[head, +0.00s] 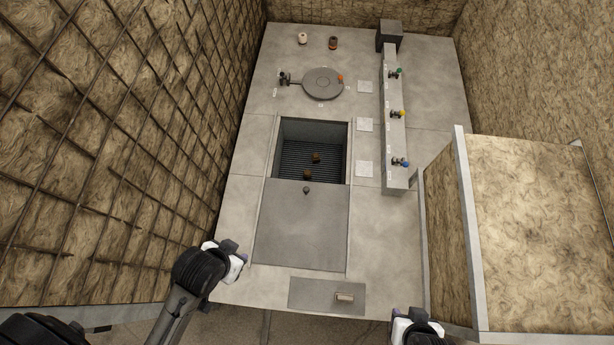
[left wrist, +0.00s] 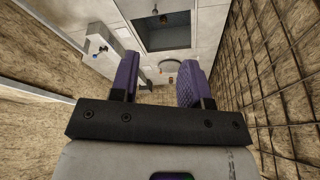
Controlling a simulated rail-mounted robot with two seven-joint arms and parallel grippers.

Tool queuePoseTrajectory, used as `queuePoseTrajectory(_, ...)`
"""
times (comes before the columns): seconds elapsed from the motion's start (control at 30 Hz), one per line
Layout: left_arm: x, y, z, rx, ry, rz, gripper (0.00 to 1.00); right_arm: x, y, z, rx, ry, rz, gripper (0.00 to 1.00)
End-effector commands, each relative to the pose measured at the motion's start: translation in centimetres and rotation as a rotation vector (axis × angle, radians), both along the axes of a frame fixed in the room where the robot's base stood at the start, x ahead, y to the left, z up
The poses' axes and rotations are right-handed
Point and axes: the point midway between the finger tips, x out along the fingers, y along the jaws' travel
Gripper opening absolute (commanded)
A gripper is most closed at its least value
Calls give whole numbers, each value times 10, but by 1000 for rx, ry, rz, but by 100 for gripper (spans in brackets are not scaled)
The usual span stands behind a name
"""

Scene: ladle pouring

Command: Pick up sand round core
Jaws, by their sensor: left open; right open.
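Which thing is the sand round core is not certain at this size. Two brown lumps, one farther back (head: 317,157) and one nearer (head: 307,173), lie on the dark grating inside the open pit (head: 350,150). A small tan block (head: 344,297) lies on a grey plate (head: 305,291) at the front. My left gripper (head: 239,262) is left of the pit's cover, above the table's front left. Its purple fingers are apart and empty in the left wrist view (left wrist: 159,62). My right gripper (head: 417,318) is at the front edge, right of the plate; its fingers are mostly hidden.
A grey sliding cover (head: 302,230) with a dark knob closes the pit's front half. Behind stand a round grey lid (head: 323,83), a cream cylinder (head: 302,38) and a dark-orange one (head: 333,43). A raised rail (head: 394,140) with coloured valves and a tan-panelled box (head: 530,230) bound the right.

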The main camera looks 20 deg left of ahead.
Motion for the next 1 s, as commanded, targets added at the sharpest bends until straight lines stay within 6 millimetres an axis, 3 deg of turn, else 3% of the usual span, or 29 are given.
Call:
queuePoseTrajectory(0.47, -2, 1, -1, 4, 6, -2, 43, -3, 1, -1, 4, 8, -3, 43)
queuePoseTrajectory(0.9, -2, 2, -1, 6, 6, -4, 83, -3, 2, -1, 5, 8, -4, 43)
queuePoseTrajectory(1.0, -2, 1, -1, 6, 6, -4, 84, -3, 1, -1, 5, 8, -4, 43)
